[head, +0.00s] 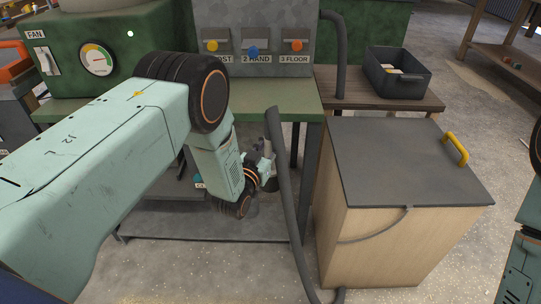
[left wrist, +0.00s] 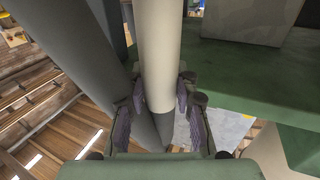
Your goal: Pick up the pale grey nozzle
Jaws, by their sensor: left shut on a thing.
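The pale grey nozzle (left wrist: 161,45) runs as a tube between the fingers of my left gripper (left wrist: 161,100) in the left wrist view. The finger pads touch it on both sides, and its lower part is darker. In the head view my left gripper (head: 267,170) is beside the upper part of a dark grey hose (head: 284,165), in front of the green bench. There the nozzle is mostly hidden by the gripper and hose. My right gripper is outside the frames; only part of my right arm shows at the right edge.
A green bench (head: 270,98) with a control panel (head: 252,48) stands behind. A wooden box with a dark lid (head: 405,160) and yellow handle stands to the right. A dark bin (head: 398,72) sits on a side table. A fan unit (head: 100,40) is at left.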

